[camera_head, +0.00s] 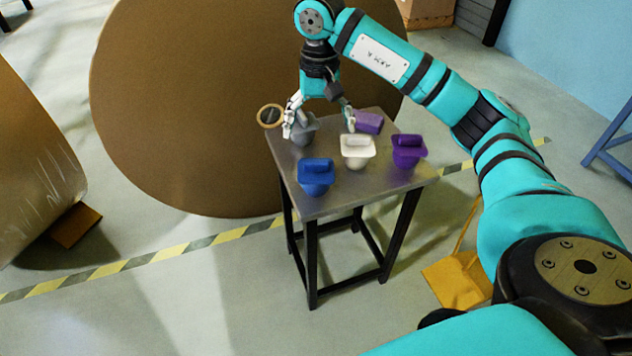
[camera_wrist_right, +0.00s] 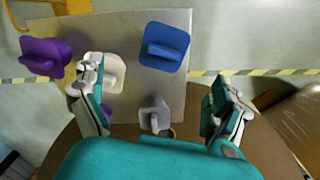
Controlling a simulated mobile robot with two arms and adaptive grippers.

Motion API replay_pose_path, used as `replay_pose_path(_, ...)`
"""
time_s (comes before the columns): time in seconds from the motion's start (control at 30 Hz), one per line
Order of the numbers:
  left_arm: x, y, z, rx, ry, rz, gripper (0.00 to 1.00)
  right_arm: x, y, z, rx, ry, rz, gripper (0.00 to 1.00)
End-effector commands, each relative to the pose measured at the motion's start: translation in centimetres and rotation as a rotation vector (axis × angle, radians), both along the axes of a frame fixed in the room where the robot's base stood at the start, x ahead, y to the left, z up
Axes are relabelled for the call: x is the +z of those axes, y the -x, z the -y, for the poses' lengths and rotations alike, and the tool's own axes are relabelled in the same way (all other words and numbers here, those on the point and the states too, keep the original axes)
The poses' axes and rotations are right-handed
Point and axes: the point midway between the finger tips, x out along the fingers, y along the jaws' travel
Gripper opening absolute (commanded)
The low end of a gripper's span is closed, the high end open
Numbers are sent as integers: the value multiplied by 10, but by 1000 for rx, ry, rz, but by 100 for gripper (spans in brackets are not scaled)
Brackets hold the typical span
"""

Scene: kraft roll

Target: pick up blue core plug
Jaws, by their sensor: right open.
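The blue core plug (camera_head: 316,177) stands on the near left part of a small metal-topped table (camera_head: 345,200), its grip bar up. In the right wrist view the blue plug (camera_wrist_right: 165,45) lies beyond the fingertips, untouched. My right gripper (camera_head: 319,127) is open above the table's far side, its fingers spread wide. In the right wrist view the gripper (camera_wrist_right: 163,85) frames a grey plug (camera_wrist_right: 155,115) lying below between its fingers, and its left finger overlaps the white plug (camera_wrist_right: 112,72). My left gripper is out of view.
A white plug (camera_head: 357,152) stands right of the blue one, with a purple plug (camera_head: 408,150) at the right edge. A huge brown roll (camera_head: 190,110) stands behind the table.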

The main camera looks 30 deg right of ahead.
Motion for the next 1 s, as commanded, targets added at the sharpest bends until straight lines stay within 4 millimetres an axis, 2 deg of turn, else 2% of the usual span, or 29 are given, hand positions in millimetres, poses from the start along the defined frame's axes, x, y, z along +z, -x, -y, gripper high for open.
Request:
replay_pose_path(0.03, 2, -2, 0, 1, 0, 4, 39, -15, 1, 0, 0, 0, -5, 100)
replay_pose_path(0.3, 23, -12, 1, 3, 1, 15, 39, -72, 1, -1, -1, -3, -3, 100)
replay_pose_path(0.4, 28, -14, 1, 3, 1, 18, 39, -85, 0, -1, -1, -4, -1, 100)
replay_pose_path(0.63, 33, -15, 2, 4, 1, 18, 39, -100, -1, -2, 0, -4, 0, 100)
replay_pose_path(0.83, 42, -18, 2, 4, 2, 24, 39, -131, -3, -6, -1, -5, -2, 100)
replay_pose_path(1.0, 49, -20, 3, 5, 4, 30, 39, -145, -3, -6, -1, -4, 0, 100)
